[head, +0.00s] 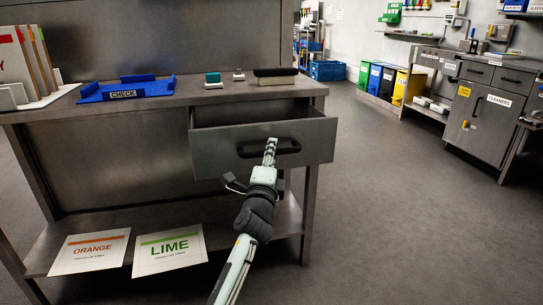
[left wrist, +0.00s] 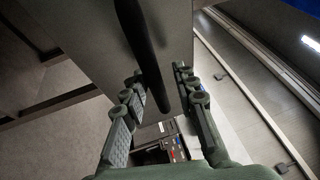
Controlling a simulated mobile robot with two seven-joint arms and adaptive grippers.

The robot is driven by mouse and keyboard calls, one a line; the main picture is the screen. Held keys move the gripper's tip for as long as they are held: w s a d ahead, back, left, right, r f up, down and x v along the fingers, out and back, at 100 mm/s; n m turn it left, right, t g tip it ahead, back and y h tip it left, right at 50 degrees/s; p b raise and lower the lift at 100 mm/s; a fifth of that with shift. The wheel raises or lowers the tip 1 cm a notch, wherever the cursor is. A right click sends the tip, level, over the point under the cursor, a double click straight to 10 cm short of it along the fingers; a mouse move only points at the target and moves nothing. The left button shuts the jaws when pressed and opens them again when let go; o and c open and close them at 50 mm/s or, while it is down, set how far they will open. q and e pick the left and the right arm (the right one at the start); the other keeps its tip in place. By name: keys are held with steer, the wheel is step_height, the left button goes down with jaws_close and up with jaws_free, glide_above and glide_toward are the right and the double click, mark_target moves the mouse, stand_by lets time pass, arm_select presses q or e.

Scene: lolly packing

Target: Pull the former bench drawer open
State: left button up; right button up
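The former bench drawer (head: 315,147) is a grey metal drawer under the bench top, standing partly out, with its inside showing above the front. Its black bar handle (head: 289,148) runs across the front. My left gripper (head: 270,146) is at the handle, near its middle. In the left wrist view the handle (left wrist: 143,40) passes between the two fingers of the left gripper (left wrist: 160,84). The fingers are apart, one on each side of the bar, with a visible gap on the right side. My right gripper is not in view.
The bench top (head: 215,95) holds a blue CHECK tray (head: 128,89), small blocks and upright cards. ORANGE (head: 91,251) and LIME (head: 170,250) cards lie on the lower shelf. Open floor (head: 400,210) lies right of the bench. A CLEANERS cabinet (head: 487,125) and coloured bins stand farther right.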

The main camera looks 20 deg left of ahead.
arm_select(q)
steer(key=shift+o, duration=0.3)
steer(key=shift+s+f, duration=0.1)
steer(key=shift+f, duration=0.1)
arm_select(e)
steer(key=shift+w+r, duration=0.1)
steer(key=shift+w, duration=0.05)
arm_select(q)
steer(key=v, duration=1.2)
